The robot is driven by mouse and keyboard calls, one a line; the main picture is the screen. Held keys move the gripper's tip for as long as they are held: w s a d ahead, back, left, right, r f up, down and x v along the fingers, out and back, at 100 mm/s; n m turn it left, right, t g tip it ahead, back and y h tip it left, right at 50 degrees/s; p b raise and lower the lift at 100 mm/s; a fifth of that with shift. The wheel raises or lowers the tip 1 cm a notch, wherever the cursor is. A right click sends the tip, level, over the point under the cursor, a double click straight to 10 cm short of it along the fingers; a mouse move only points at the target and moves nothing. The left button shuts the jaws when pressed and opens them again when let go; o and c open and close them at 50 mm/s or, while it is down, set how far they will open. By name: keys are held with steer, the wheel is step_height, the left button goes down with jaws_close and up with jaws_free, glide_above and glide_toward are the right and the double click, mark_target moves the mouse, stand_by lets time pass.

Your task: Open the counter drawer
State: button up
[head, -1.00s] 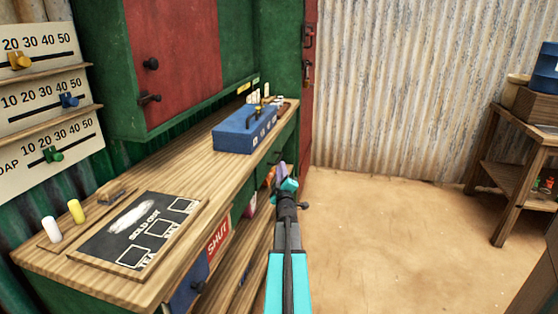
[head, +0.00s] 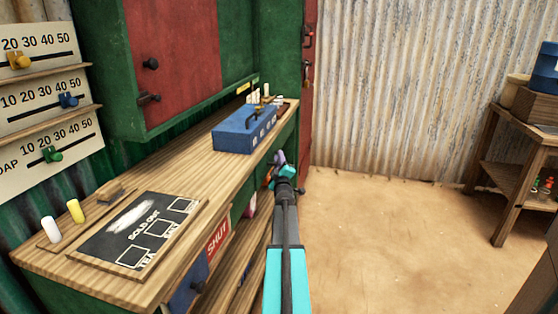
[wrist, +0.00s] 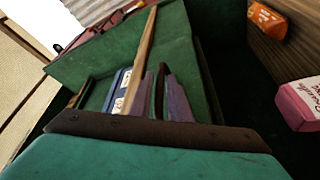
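The wooden counter (head: 228,140) runs along the left. Its green drawer front (head: 288,137) is under the far end of the top, partly hidden by my arm. My gripper (head: 279,160) is at this front, below the blue box. In the wrist view the green front (wrist: 185,55) lies close before my gripper (wrist: 158,78). Its two purple fingers stand apart, with a dark, narrow bar (wrist: 158,92) between them that looks like the handle. I cannot tell whether they touch it. The drawer looks closed.
A pink packet (wrist: 300,103) and orange packet (wrist: 267,20) lie beside the drawer in the wrist view. Open floor (head: 390,235) is right.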

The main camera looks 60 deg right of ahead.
jaws_close()
stand_by(0.4)
